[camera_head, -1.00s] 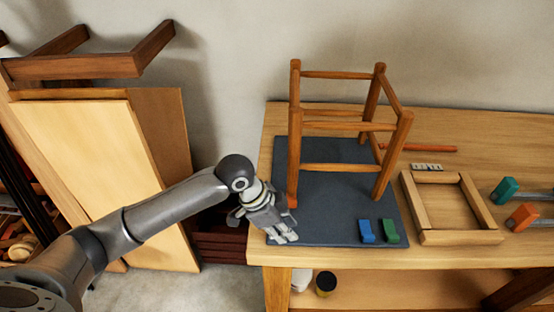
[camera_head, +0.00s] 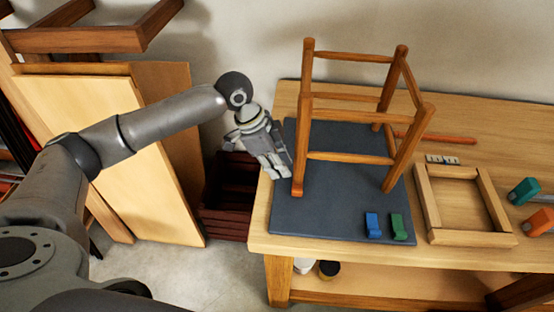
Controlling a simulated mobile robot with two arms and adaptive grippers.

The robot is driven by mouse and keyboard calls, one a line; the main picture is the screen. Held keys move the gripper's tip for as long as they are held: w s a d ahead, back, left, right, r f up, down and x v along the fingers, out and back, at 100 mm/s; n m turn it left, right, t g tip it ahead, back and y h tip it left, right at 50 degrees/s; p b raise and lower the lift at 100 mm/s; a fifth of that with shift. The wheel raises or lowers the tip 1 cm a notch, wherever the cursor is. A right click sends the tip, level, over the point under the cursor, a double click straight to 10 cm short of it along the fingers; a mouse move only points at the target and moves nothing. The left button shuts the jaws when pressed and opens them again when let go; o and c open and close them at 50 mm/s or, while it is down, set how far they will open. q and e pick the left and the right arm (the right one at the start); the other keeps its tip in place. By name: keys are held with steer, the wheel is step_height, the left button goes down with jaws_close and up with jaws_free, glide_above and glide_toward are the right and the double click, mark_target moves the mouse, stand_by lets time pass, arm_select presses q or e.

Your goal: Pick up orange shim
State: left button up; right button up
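A small orange piece (camera_head: 298,192) shows at the foot of the wooden stool frame's (camera_head: 352,157) front left leg. It may be the orange shim, but I cannot clearly tell it from the leg. A blue shim (camera_head: 373,226) and a green shim (camera_head: 398,228) lie side by side near the front of the dark mat (camera_head: 330,220). My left gripper (camera_head: 278,173) points down over the mat's left edge, just left of that leg. Its fingers look close together, but I cannot tell whether they are open or shut. My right gripper is out of view.
A square wooden frame (camera_head: 432,208) lies right of the mat. A teal clamp end (camera_head: 524,191) and an orange one (camera_head: 538,222) are at the right edge. An orange-red stick (camera_head: 440,137) lies behind. Boards (camera_head: 75,140) lean left of the bench (camera_head: 350,247).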

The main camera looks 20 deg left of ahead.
mark_target(294, 189)
arm_select(q)
steer(key=p+x, duration=0.1)
steer(key=x, duration=0.7)
steer(key=shift+f, duration=0.15)
steer(key=shift+p+x, duration=0.3)
steer(key=shift+x, duration=0.5)
jaws_close()
